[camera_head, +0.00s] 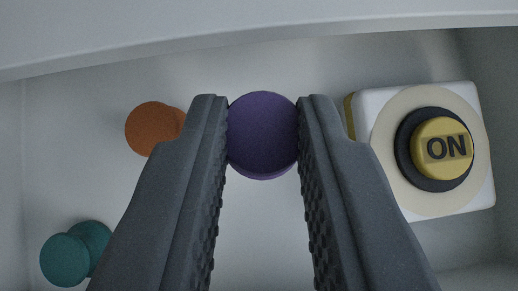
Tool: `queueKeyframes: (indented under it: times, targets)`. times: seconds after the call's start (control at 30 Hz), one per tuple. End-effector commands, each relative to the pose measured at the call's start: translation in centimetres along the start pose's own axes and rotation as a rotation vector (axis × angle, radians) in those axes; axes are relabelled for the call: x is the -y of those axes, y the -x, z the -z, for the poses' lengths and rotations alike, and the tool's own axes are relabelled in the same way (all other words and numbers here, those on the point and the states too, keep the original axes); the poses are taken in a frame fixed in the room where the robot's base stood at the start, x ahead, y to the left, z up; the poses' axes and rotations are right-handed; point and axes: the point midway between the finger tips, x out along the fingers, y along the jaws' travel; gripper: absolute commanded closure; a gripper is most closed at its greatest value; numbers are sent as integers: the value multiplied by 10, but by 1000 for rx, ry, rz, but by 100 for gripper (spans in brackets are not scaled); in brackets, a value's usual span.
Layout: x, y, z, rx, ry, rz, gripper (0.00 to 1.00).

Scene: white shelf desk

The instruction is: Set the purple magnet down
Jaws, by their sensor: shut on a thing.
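The purple magnet (262,134) is a round disc in the upper middle of the camera_head view. My gripper (263,128) is shut on it, with one dark ridged fingertip against its left side and one against its right. The top face of the magnet is in full view. How high it is above the pale surface below cannot be told.
A pale surface (262,235) with raised walls lies below. An orange magnet (152,129) is left of my gripper, and a teal magnet (66,259) is at lower left. A white box with a yellow "ON" button (446,146) stands close on the right. A light ledge (220,25) crosses the top.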

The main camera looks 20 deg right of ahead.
Motion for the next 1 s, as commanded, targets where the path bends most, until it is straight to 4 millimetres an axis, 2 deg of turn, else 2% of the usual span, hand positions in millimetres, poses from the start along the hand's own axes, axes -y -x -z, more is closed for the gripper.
queueKeyframes:
  times: [0.37, 0.57, 0.6, 0.67, 1.0]
  targets:
    - [-4, -28, -27, 0, -3, -4, 100]
    - [-3, -28, -27, -1, -5, -3, 100]
    - [-3, -28, -27, -1, -5, -3, 75]
    - [-3, -28, -27, -1, -4, -3, 58]
    - [-3, -26, -26, -2, -4, -2, 58]
